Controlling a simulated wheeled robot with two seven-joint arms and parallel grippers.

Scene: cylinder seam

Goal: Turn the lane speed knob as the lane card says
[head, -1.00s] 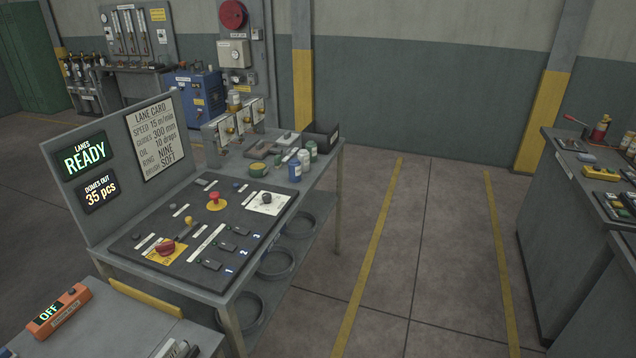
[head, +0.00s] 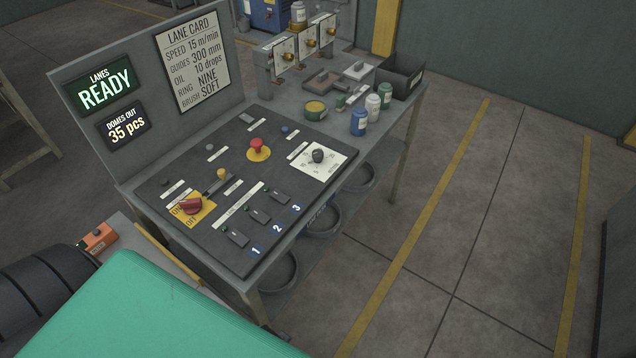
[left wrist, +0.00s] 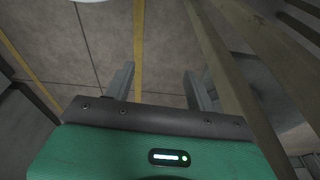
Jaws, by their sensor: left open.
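The lane card (head: 193,64) on the upright panel reads speed 15 m/min, guides 300 mm, oil 10 drops, ring nine, brush soft. A black knob (head: 318,156) sits on a white dial plate at the right of the dark control panel (head: 190,168). I take it for the lane speed knob. The dial marks are too small to read. My left gripper (left wrist: 159,88) is open and empty in the left wrist view, over floor and apart from the knob. It is not visible in the head view, where my teal arm part covers the lower left. My right gripper is not in view.
A red emergency button (head: 257,148), a red ON/OFF rotary switch (head: 191,206) and several numbered switches share the panel. Blue (head: 359,122), white and green bottles and a black bin (head: 402,76) stand behind the knob. The floor right of the bench is clear.

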